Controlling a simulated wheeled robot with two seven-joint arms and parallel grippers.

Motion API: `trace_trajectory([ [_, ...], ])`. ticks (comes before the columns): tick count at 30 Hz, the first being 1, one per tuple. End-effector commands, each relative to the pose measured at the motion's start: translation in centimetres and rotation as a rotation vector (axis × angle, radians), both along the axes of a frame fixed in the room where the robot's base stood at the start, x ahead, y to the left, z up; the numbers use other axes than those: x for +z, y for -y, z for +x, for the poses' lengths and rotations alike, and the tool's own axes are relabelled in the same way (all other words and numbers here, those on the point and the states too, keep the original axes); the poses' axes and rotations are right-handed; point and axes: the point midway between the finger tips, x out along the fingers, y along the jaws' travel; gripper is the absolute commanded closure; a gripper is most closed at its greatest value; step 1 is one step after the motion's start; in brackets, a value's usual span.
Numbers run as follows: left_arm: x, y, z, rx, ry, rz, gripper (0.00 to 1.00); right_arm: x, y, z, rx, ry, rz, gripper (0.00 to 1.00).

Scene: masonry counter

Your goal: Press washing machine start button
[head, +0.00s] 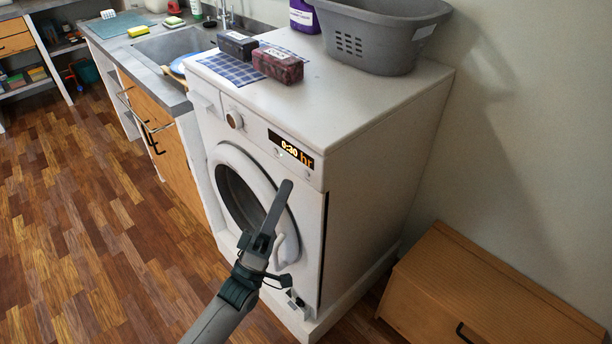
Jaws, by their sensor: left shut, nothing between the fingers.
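A white washing machine (365,180) stands in the middle, its front facing left toward me. Its panel has a round knob (235,119) and a lit display (290,148) reading "0:30 hr". Small round buttons sit just below the display, one of them near its right end (306,174); which one is the start button I cannot tell. The round door (225,160) looks closed. My left gripper (287,184) is shut and empty, pointing up in front of the door, with its tip a little below the panel in the picture. It hides part of the door. My right gripper is not in view.
On the machine top are a grey basket (375,45), two dark boxes (277,66) (238,44), a checked cloth (225,68) and a purple bottle (304,16). A sink counter (120,45) adjoins at left. A wooden cabinet (480,290) stands at lower right. Floor at left is clear.

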Motion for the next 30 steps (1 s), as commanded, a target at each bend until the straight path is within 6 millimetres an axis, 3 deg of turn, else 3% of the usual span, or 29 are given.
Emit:
trace_trajectory([
  [9,-0.1,1.4,1.4,0.000,-0.001,0.001,1.00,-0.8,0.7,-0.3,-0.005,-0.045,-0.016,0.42],
  [30,0.0,1.5,1.5,0.000,-0.001,0.001,1.00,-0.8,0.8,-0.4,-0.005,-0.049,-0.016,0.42],
])
